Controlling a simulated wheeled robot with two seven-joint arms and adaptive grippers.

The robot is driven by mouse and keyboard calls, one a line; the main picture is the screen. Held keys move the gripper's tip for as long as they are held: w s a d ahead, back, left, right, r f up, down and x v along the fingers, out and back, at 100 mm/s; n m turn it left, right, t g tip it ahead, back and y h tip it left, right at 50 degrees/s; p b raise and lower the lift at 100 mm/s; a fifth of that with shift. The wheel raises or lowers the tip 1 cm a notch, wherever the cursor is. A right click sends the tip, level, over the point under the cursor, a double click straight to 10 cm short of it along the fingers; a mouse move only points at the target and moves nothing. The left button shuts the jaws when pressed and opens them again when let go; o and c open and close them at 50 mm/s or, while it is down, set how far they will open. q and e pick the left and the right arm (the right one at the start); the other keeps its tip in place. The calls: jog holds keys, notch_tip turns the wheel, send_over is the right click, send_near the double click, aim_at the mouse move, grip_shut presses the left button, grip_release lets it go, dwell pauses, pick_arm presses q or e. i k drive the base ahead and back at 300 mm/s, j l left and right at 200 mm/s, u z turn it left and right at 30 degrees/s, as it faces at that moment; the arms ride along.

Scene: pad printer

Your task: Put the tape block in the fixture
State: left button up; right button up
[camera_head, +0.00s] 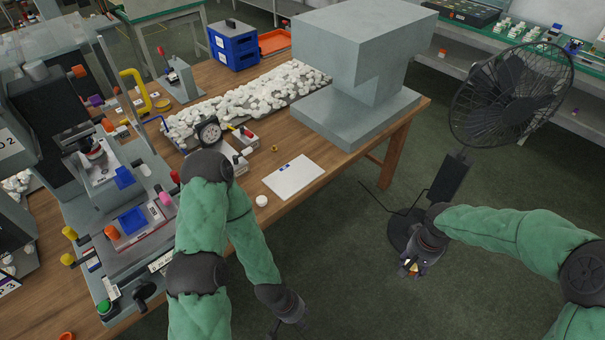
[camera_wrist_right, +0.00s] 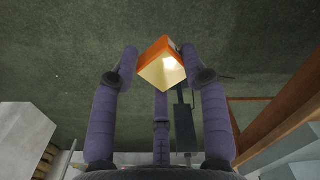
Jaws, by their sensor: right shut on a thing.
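My right gripper (camera_head: 411,264) hangs over the floor at the right of the head view, away from the table. It is shut on the tape block, an orange block with a pale, shiny face (camera_wrist_right: 164,70), which sits between the fingertips in the right wrist view. The pad printer (camera_head: 72,130) stands at the left. On its base is a red-edged plate with a blue square (camera_head: 132,220), which may be the fixture. My left gripper (camera_head: 276,327) hangs at the bottom edge, partly cut off, its fingers unclear.
A black fan (camera_head: 512,95) stands on the floor.

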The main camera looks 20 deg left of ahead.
aim_at(134, 221)
jog(key=k+u, duration=0.1)
jog(key=u, duration=0.4)
jog(key=k+u, duration=0.1)
jog(key=u, duration=0.4)
jog(key=j+u, duration=0.15)
jog(key=u, duration=0.35)
jog(key=k+j, duration=0.05)
